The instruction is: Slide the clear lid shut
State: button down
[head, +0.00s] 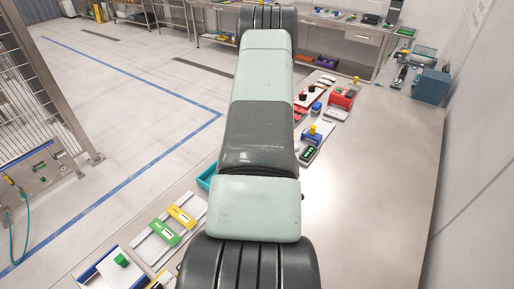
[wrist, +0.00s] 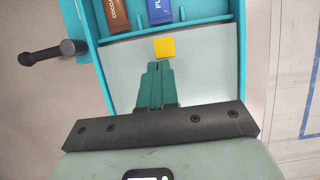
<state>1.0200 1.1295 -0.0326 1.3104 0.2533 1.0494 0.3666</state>
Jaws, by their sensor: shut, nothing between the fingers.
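The clear lid (wrist: 210,75) appears as a pale, see-through panel on a teal box (wrist: 243,60) in the wrist view. Its far edge lies across the box, and the compartments beyond it are uncovered. A yellow tab (wrist: 164,47) stands near that edge. My gripper (wrist: 158,65) is shut and empty, its fingertips right at the near side of the tab; I cannot tell whether they touch. A brown packet (wrist: 116,14) and a blue packet (wrist: 159,11) lie in the uncovered compartments. In the head view my arm hides most of the teal box (head: 206,177) and my gripper.
A black knob on a rod (wrist: 70,48) sticks out left of the box. In the head view, a rail with yellow and green blocks (head: 170,228) lies at lower left. Several devices (head: 312,135) stand right of my arm. The right part of the table (head: 385,160) is clear.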

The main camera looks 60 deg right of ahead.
jog(key=shift+a, duration=0.15)
jog(key=a, duration=1.3)
jog(key=shift+a, duration=0.3)
jog(key=shift+d, duration=0.55)
jog(key=d, duration=0.3)
jog(key=shift+d, duration=0.1)
jog(key=v, duration=1)
